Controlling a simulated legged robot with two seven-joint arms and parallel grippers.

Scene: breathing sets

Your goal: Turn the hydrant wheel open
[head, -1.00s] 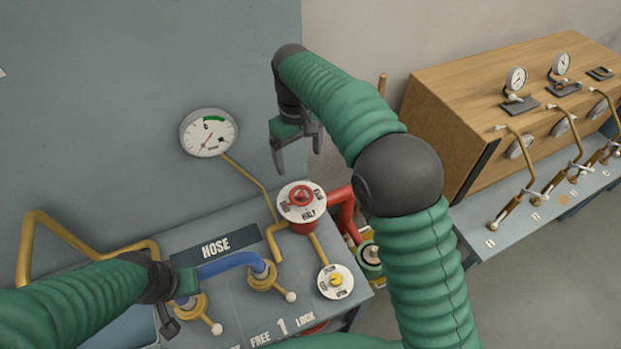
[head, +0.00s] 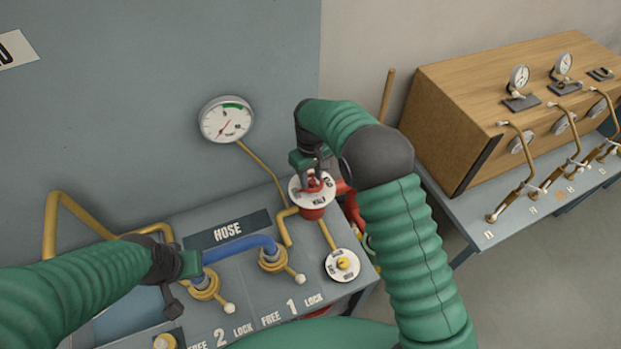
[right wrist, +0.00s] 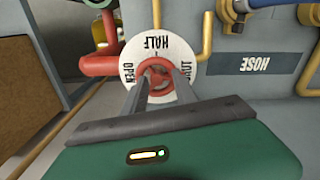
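The hydrant wheel (head: 313,184) is a small red handwheel on a round white plate marked OPEN, HALF and SHUT. In the right wrist view the wheel (right wrist: 157,82) lies at the fingertips. My right gripper (head: 315,178) is at the wheel from above, its two fingers (right wrist: 163,78) apart with red wheel parts between them; I cannot tell whether they press on it. My left gripper (head: 178,290) is low at the left, beside the blue hose (head: 240,246) and a brass fitting; its finger gap is hidden.
A round gauge (head: 226,120) on the grey wall has its needle away from the green band. A yellow knob (head: 343,264) on a white plate is in front of the wheel. A wooden cabinet (head: 520,90) with brass pipes stands at the right.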

